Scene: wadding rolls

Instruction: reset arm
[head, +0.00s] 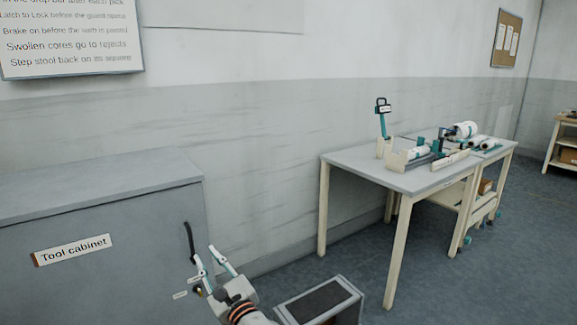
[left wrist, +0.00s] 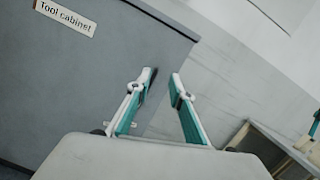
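My left gripper (head: 216,262) is low in the head view, in front of the right part of the grey tool cabinet (head: 110,285), near its dark handle (head: 190,243). Its two white and teal fingers stand apart with nothing between them. In the left wrist view the gripper (left wrist: 162,85) is also open and empty, with the cabinet (left wrist: 75,75) behind it on the left. I cannot tell whether a finger touches the handle. My right gripper is in neither view.
A step stool (head: 320,300) with a dark top stands on the floor just right of my left gripper. A table (head: 420,180) with wadding rolls (head: 464,130) and equipment stands further right against the wall. Blue floor (head: 345,262) is clear between them.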

